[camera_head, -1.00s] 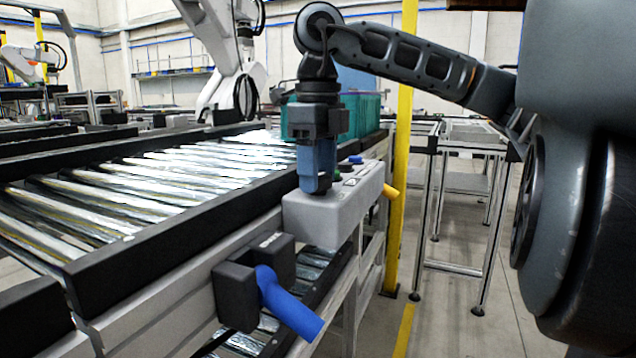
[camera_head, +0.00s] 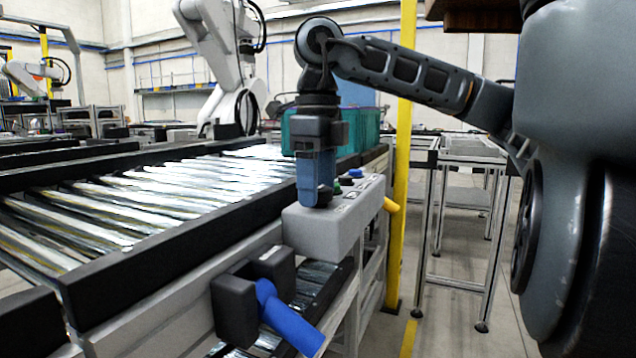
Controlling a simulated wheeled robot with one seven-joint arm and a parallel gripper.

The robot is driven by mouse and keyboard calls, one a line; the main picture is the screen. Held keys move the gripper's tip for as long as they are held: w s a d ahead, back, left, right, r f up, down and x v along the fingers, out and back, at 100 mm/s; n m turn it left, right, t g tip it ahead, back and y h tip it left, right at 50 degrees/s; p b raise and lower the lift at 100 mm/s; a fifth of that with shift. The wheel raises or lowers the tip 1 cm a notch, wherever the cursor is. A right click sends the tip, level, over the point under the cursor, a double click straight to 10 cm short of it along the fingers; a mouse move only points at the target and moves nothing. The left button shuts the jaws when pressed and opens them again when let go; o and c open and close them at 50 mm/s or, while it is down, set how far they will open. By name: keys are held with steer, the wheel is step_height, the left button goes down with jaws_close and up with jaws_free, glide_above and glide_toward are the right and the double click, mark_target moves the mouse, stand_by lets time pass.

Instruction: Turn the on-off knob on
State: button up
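A light grey control box (camera_head: 322,232) is mounted at the near end of the roller conveyor. My gripper (camera_head: 316,200) points straight down over the near part of the box top. Its blue fingers reach down to or just above the surface. The on-off knob cannot be made out; the fingers may hide it. From this side the fingers overlap, so I cannot see a gap between them or anything held.
The roller conveyor (camera_head: 130,205) with black side rails fills the left. A black bracket with a blue handle (camera_head: 290,318) sticks out below the box. Floor at the right is open around metal frames.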

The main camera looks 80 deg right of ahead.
mark_target(319, 188)
steer(key=shift+o, duration=0.5)
step_height(319, 188, up, 8)
steer(key=shift+f+p, duration=0.1)
steer(key=shift+p, duration=0.95)
steer(key=shift+s, duration=0.1)
